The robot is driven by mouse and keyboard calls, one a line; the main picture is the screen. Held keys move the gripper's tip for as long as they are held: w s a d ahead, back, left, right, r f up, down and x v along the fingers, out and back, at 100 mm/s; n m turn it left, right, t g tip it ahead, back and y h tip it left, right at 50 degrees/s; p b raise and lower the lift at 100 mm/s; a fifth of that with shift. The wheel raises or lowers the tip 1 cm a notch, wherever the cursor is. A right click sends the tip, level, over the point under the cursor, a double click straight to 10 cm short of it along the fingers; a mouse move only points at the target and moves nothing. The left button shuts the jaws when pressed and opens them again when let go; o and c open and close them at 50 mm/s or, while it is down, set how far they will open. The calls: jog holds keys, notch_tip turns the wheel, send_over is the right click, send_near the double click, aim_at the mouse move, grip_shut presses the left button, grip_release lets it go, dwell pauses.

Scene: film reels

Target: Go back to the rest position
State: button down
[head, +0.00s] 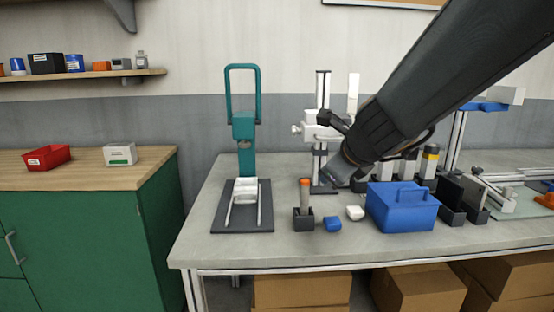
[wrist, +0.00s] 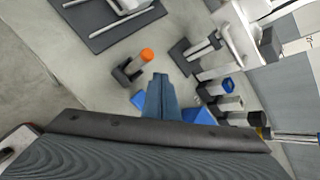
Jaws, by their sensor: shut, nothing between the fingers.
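My gripper (wrist: 160,80) is shut and empty in the wrist view, its fingers pointing down over the bench. In the head view, my arm reaches in from the upper right, and my gripper (head: 334,178) is above the bench near its middle. An orange-topped cylinder (head: 304,194) stands upright in a dark holder to its left; it also shows in the wrist view (wrist: 147,55), apart from the fingers. The blue carrier box with a handle (head: 402,212) is to the right of my gripper, partly hidden behind the fingers in the wrist view (wrist: 198,116).
A green press (head: 243,130) stands at the left of the bench (head: 205,222). A small blue block (head: 332,224) and a white block (head: 355,213) lie near the front. A white stand (head: 322,132) and several dark-based holders crowd the back and right. The bench's front corner is clear.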

jog(key=s+d+f+n+g+p, duration=0.1)
jog(key=s+f+n+g, duration=0.2)
jog(key=s+n, duration=0.4)
jog(key=s+d+f+n+g+h+p, duration=0.1)
jog(key=s+f+n+g+p, duration=0.1)
jog(key=s+f+n, duration=0.4)
jog(key=s+d+f+n+g+p, duration=0.1)
jog(key=s+f+n+g, duration=0.3)
jog(key=s+n, duration=0.6)
jog(key=f+n+p, duration=0.1)
jog(key=n, duration=0.2)
jog(key=shift+d+f+n+g+h, duration=0.15)
jog(key=shift+d+n+g+h, duration=0.15)
jog(key=shift+d+n+g, duration=0.1)
jog(key=shift+s+a, duration=0.1)
jog(key=shift+s, duration=0.05)
